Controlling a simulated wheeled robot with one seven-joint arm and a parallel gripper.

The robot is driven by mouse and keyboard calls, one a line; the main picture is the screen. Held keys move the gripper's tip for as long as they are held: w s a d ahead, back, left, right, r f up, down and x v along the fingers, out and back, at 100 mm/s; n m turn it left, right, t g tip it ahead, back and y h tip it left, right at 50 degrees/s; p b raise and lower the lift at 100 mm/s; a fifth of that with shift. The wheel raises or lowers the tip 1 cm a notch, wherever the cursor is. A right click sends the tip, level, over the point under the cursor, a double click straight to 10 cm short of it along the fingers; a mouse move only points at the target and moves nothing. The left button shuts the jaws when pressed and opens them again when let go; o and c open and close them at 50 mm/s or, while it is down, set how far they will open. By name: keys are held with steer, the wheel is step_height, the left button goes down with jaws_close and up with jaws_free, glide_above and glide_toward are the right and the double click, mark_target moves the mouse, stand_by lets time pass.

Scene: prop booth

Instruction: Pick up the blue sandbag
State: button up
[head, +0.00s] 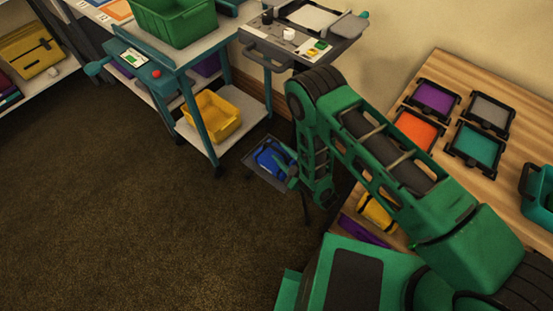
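The blue sandbag (266,160) rests on a small dark tray (252,166) that stands low, right of the teal cart. It is partly covered by my gripper. My gripper (284,168) is at the end of my green arm, over or beside the right side of the sandbag. Its fingers are small and overlap the sandbag in this view, so I cannot tell whether they touch it or how far apart they are.
The teal cart (191,105) holds a green bin (173,20) above and a yellow bin (211,116) below. A wooden table (447,75) with colored trays is at right. A dark equipment stand (268,57) is behind. Carpet (120,220) at left is clear.

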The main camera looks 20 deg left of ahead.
mark_target(274, 149)
steer(key=x, duration=0.4)
steer(key=shift+s+a, duration=0.2)
steer(key=shift+c, duration=0.3)
jaws_close()
steer(key=shift+s, duration=0.1)
steer(key=shift+s, duration=0.15)
stand_by(0.6)
steer(key=shift+a, duration=0.1)
